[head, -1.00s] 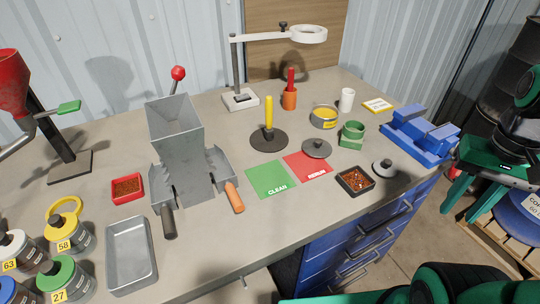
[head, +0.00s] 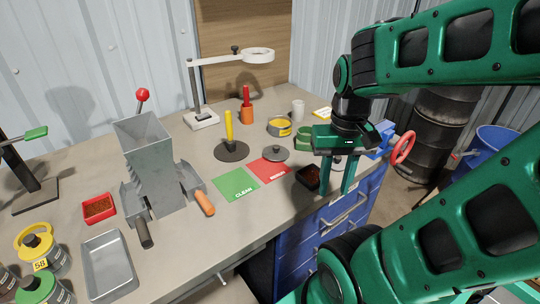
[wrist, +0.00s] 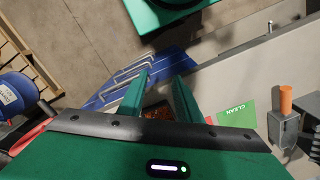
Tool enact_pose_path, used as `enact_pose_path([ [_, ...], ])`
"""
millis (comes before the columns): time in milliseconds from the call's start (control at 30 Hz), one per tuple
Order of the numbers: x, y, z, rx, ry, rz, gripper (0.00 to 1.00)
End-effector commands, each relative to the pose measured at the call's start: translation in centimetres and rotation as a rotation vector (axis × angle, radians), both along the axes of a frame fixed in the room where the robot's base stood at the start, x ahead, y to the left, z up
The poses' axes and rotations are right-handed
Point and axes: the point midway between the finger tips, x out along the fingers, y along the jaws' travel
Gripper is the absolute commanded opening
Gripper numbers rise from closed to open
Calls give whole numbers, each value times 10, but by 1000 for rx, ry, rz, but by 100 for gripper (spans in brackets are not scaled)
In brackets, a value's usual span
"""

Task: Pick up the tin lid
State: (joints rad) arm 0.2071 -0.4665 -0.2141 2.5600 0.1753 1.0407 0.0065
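A grey round lid with a dark knob (head: 275,153) lies flat at the far edge of the red mat (head: 268,170) in the head view. The open yellow-banded tin (head: 279,127) stands behind it. A second, paler lid seen earlier at the right of the bench is now behind my gripper and cannot be made out clearly. My gripper (head: 336,188) points down over the right front part of the bench, right of the grey lid. Its two fingers are apart with nothing held between them. In the wrist view my gripper (wrist: 160,77) is also open and empty; no lid is clear there.
A dark tray of copper scrap (head: 306,177) sits just left of my fingers. The green mat (head: 236,184), yellow-handled stand (head: 230,150), grey hopper (head: 152,165) and metal tray (head: 109,266) stand further left. A blue vise (head: 377,142) is behind my gripper.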

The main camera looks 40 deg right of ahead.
Motion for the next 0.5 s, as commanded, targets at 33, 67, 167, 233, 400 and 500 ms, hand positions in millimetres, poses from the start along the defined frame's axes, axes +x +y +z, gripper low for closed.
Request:
enact_pose_path([
  [33, 0, 0, 0, 0, 0, 0, 36],
  [67, 0, 0, 0, 0, 0, 2, 43],
  [167, -8, -1, 7, -5, -13, 37, 67],
  [233, 0, -7, 9, -16, -10, 101, 84],
  [400, 40, -21, 17, -64, 12, 419, 88],
  [500, 71, -28, 23, -99, 36, 666, 88],
])
